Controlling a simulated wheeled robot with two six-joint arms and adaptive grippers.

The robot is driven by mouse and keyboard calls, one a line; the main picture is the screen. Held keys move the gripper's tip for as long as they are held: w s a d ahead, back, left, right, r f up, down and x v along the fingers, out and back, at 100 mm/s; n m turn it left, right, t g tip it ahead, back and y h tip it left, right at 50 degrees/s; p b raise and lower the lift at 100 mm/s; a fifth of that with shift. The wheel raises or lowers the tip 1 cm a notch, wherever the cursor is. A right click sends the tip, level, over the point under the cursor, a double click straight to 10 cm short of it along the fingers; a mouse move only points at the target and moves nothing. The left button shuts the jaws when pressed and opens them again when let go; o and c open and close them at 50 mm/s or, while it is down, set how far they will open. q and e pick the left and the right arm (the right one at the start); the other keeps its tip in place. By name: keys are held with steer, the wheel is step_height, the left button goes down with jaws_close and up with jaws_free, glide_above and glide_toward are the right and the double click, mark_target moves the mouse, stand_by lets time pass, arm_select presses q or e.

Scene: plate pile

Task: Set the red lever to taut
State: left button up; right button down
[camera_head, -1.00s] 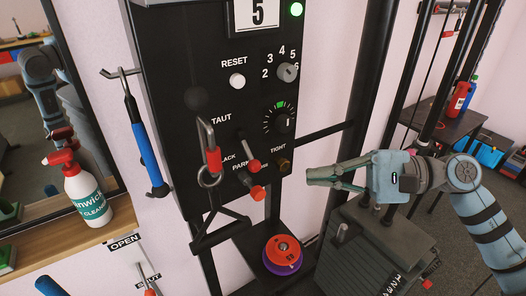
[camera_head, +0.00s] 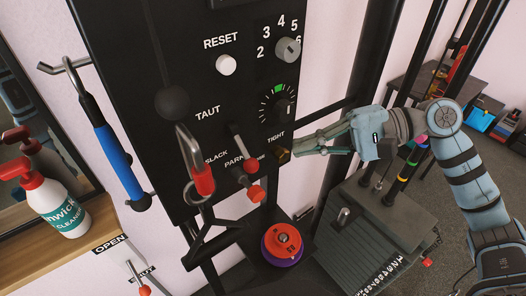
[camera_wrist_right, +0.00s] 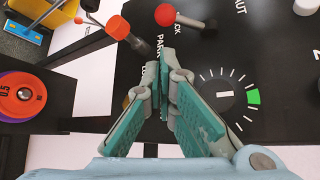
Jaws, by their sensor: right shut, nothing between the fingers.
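The red lever (camera_head: 250,167) is on the black panel, with a grey arm and a red knob. Its knob hangs down, level with the SLACK label and below TAUT. It also shows at the top of the right wrist view (camera_wrist_right: 165,14). My right gripper (camera_head: 296,149) is shut and empty, right of the lever near the TIGHT knob. In the right wrist view its fingertips (camera_wrist_right: 160,58) are in front of the panel by the PARK label, apart from the red knob. My left gripper is not in view.
An orange-red-tipped lever (camera_head: 256,193) sits close below, by PARK. A hanging clip with a red sleeve (camera_head: 203,180) is left of the levers. A dial (camera_head: 281,106) is above the gripper. Red and purple discs (camera_head: 282,240) lie below. A black upright stands behind my right arm.

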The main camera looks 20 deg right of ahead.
mark_target(243, 149)
steer(key=p+x, duration=0.2)
steer(key=x, duration=0.6)
